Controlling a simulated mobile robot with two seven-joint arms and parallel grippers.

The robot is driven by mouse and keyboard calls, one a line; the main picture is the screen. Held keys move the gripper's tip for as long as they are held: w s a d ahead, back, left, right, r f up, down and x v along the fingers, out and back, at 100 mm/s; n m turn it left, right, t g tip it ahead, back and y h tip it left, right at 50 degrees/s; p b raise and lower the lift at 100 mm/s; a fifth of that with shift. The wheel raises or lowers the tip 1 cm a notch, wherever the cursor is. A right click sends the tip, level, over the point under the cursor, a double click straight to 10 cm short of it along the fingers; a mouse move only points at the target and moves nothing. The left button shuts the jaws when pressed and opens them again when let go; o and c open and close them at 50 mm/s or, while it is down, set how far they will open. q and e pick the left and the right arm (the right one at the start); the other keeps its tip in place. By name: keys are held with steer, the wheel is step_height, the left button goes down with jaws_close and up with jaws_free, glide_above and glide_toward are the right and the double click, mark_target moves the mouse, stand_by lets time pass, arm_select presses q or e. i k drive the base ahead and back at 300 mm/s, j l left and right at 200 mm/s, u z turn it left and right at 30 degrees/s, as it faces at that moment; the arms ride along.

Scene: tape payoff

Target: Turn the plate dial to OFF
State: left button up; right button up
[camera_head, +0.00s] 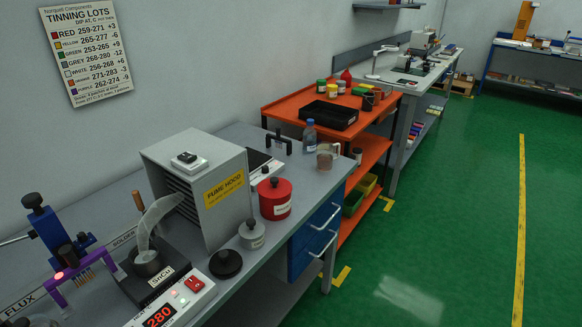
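A flat unit with a black top and white front (259,171) sits on the grey bench behind the fume hood, partly hidden by it. A small dark spot (265,169) shows on its white front; it may be a dial, but any OFF mark is too small to read. Nearer, a solder pot unit (164,289) labelled SnCu has a lit red 280 display (160,317) and a red switch (194,284). Neither of my grippers is in view.
The fume hood (205,190), a red canister (275,199), a grey lidded pot (252,234) and a black disc (225,264) crowd the bench. A bottle (309,137) and a clear jug (326,157) stand beyond. Green floor (450,230) is clear at right.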

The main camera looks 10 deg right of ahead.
mark_target(264, 169)
steer(key=l+u, duration=0.1)
steer(key=u, duration=0.25)
steer(key=l+u, duration=0.1)
steer(key=u, duration=0.25)
steer(key=i+l+u, duration=0.1)
steer(key=u, duration=0.25)
steer(key=l+u, duration=0.3)
steer(key=l, duration=0.15)
steer(key=k+l+u, duration=0.1)
steer(key=l+u, duration=0.25)
steer(key=k+l+u, duration=0.1)
steer(key=l, duration=0.55)
steer(key=k+l+u, duration=0.15)
steer(key=l, duration=0.15)
